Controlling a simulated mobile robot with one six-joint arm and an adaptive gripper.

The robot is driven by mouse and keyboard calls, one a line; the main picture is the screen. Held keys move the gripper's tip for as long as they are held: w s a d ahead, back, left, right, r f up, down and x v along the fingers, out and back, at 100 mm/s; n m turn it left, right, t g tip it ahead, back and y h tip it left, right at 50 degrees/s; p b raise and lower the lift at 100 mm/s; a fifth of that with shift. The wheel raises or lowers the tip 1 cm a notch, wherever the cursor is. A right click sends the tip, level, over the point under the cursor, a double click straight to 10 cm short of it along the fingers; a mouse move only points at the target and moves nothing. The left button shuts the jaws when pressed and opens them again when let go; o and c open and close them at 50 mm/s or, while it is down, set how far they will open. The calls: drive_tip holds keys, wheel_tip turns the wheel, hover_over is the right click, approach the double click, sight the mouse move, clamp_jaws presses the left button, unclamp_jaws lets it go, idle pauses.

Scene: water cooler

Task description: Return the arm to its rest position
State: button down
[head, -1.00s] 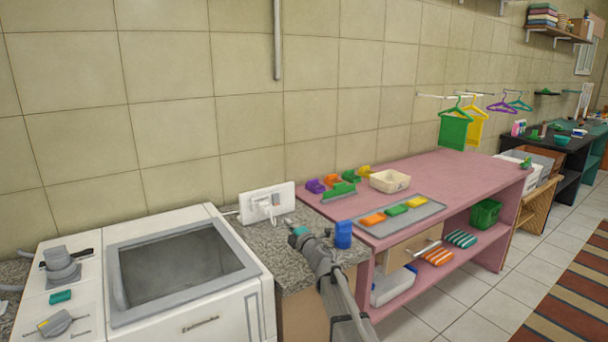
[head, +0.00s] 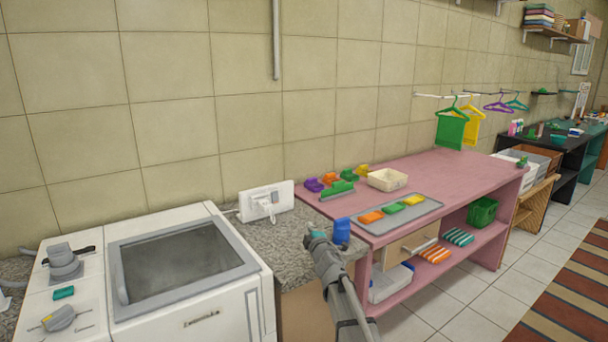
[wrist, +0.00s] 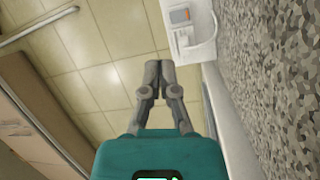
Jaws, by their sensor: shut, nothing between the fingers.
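My gripper (wrist: 158,80) shows in the wrist view as two grey fingers with their tips together, shut and empty, in front of the teal wrist housing (wrist: 160,157). In the head view my arm (head: 335,270) rises from the bottom edge in front of the speckled counter, and its fingers cannot be made out there. The arm's end overlaps the lower left of a blue cup (head: 341,229) in the picture; I cannot tell the gap between them.
A white box with a plug (head: 265,203) stands on the speckled counter (head: 265,237) by the wall. A white washer (head: 228,318) is at left. A pink table (head: 440,165) at right holds a grey tray (head: 432,203), a cream bin (head: 388,180) and coloured pieces. Tiled floor is open at right.

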drive_tip(key=s+d+f+m+g+h, duration=0.95)
drive_tip(key=s+d+f+m, duration=0.5)
drive_tip(key=s+d, duration=0.2)
drive_tip(key=s+f+m+g+y, duration=0.2)
drive_tip(key=s+f+g, duration=0.15)
drive_tip(key=s, duration=0.55)
drive_tip(key=s+f+m+g+y, duration=0.2)
drive_tip(key=s+g, duration=0.2)
drive_tip(key=s, duration=0.4)
wheel_tip(320, 180, up, 16)
drive_tip(key=s+a+g+p, duration=0.1)
drive_tip(key=s+p, duration=0.1)
drive_tip(key=p, duration=1.3)
drive_tip(key=shift+f+p, duration=0.2)
drive_tip(key=shift+p, duration=0.15)
